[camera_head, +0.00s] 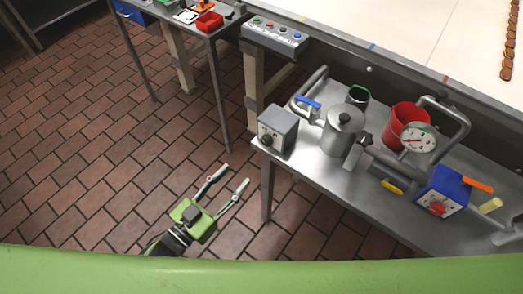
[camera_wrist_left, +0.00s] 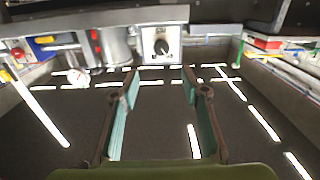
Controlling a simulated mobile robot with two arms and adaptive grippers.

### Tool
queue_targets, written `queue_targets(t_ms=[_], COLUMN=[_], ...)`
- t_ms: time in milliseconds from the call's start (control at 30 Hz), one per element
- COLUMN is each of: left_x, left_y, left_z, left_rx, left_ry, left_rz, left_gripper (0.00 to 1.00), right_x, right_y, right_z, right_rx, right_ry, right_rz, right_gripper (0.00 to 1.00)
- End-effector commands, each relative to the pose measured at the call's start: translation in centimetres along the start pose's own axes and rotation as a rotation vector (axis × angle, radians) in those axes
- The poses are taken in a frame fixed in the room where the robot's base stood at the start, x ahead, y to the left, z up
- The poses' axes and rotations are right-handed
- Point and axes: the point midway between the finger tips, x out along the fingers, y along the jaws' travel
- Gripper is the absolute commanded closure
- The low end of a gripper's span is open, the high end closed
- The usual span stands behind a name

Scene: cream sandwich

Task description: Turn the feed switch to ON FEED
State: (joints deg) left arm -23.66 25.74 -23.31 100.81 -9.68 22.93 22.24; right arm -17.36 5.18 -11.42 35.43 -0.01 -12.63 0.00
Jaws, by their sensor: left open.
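A grey switch box (camera_head: 278,130) with a black knob (camera_head: 266,140) stands on the near left corner of the steel table. The box also shows straight ahead in the left wrist view (camera_wrist_left: 175,43), its dark knob (camera_wrist_left: 162,46) on a pale face. Its markings are too small to read. My left gripper (camera_head: 236,175) is open and empty over the floor, left of the table and apart from the box. In the left wrist view its two fingers (camera_wrist_left: 161,75) are spread below the knob. My right gripper is not in view.
A blue box with a red knob (camera_head: 437,208) stands farther right. A metal pot (camera_head: 343,128), a red bucket (camera_head: 406,125), a gauge (camera_head: 418,142) and pipes crowd the steel table (camera_head: 323,177). A button panel (camera_head: 274,34) sits behind. The tiled floor (camera_head: 110,160) around my gripper is clear.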

Motion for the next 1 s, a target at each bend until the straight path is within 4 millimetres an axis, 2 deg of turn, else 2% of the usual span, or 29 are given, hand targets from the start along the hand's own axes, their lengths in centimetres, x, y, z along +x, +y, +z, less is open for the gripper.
queue_targets(t_ms=[167, 333, 600, 800, 1000], left_x=[2.6, 6.3, 11.4, 13.2, 13.5], left_y=[-0.1, -0.1, -0.1, -0.1, -0.1], left_z=[-0.3, -0.3, -0.2, 0.0, 0.1], left_rx=[0.002, 0.001, 0.002, 0.001, 0.002], left_ry=[0.004, 0.003, 0.001, -0.001, -0.002], left_rz=[-0.001, -0.003, -0.002, -0.002, -0.002], left_gripper=[0.59, 0.59, 0.59, 0.59, 0.59], right_x=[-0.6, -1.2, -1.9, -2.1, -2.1], right_y=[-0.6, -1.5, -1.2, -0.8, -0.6], right_z=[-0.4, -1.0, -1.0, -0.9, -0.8], right_rx=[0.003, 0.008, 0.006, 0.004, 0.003], right_ry=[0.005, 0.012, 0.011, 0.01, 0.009], right_rz=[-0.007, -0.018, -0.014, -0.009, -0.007], right_gripper=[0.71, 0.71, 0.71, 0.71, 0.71])
